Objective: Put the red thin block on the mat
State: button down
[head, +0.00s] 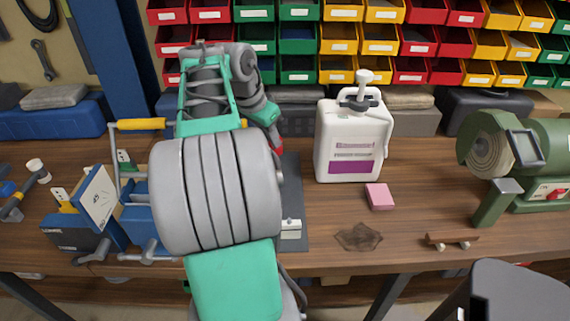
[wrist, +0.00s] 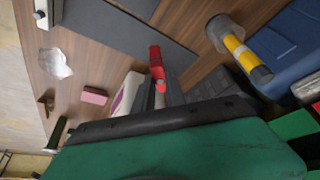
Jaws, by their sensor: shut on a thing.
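The red thin block (wrist: 156,62) is held at the tip of my gripper (wrist: 159,86) in the wrist view. In the head view the red block (head: 275,138) shows just past the green end of my arm, and the fingers of my gripper (head: 271,122) are mostly hidden. The dark grey mat (head: 292,198) lies on the table, partly hidden behind my arm. In the wrist view the mat (wrist: 120,32) is at the upper middle, and the block appears near its edge. I cannot tell how high above it the block is.
A white jug (head: 350,150) stands right of the mat, with a pink block (head: 379,196) in front of it. A small white-grey item (head: 291,226) sits at the mat's near end. A green grinder (head: 530,160) is far right; a blue vise-like tool (head: 135,220) is left.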

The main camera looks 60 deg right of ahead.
jog(key=shift+d+r+b+x, duration=0.1)
jog(key=shift+d+b+x, duration=0.15)
jog(key=shift+x, duration=1.5)
jog(key=shift+d+r+b+x, duration=0.1)
jog(key=shift+d+x, duration=0.2)
jog(key=shift+x, duration=1.5)
jog(key=shift+d+r+b+x, duration=0.1)
jog(key=shift+d+b+x, duration=0.15)
jog(key=shift+x, duration=1.5)
jog(key=shift+s, duration=0.1)
jog(key=shift+f, duration=0.25)
jog(key=c, duration=1.4)
grip_release()
jog(key=shift+r, duration=0.1)
